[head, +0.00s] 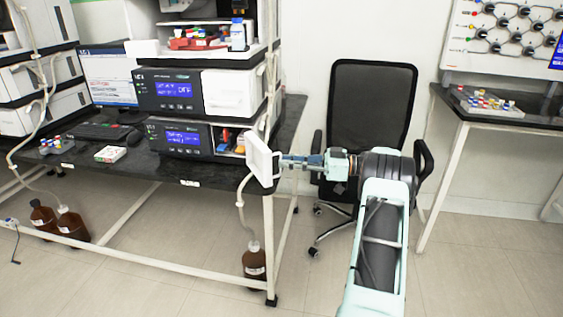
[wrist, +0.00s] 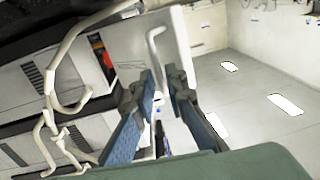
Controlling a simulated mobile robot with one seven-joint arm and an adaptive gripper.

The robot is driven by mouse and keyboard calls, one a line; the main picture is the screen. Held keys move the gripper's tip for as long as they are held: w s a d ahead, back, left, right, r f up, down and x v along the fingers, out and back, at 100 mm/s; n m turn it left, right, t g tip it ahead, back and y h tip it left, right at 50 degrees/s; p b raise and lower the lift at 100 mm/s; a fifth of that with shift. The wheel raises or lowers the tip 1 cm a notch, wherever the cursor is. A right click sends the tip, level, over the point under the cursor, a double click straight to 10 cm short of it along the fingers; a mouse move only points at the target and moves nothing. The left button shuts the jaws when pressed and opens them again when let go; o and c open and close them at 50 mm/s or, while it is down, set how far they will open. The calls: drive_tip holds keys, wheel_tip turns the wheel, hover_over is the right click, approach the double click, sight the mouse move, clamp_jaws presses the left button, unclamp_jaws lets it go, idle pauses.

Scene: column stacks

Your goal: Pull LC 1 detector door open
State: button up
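The lower LC module (head: 182,139) has a blue screen. Its white detector door (head: 260,158) is swung outward at the module's right end, baring a compartment (head: 228,138) with orange and blue parts. In the wrist view the door (wrist: 181,42) is a pale panel seen nearly edge-on, with a white bar handle (wrist: 153,45). My gripper (head: 285,161) reaches the door from the right. In the wrist view my gripper (wrist: 162,83) has its blue-grey fingers closed in around the handle's lower part, which the fingertips partly hide.
An upper module (head: 168,91) with a closed white panel (head: 229,93) sits above. White tubing (head: 241,205) hangs below the door to a brown bottle (head: 254,262). A black office chair (head: 371,105) stands behind my arm. The floor (head: 465,265) at right is clear.

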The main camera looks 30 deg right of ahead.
drive_tip(key=v, duration=0.9)
drive_tip(key=shift+s+d, duration=0.2)
drive_tip(key=shift+f, duration=0.1)
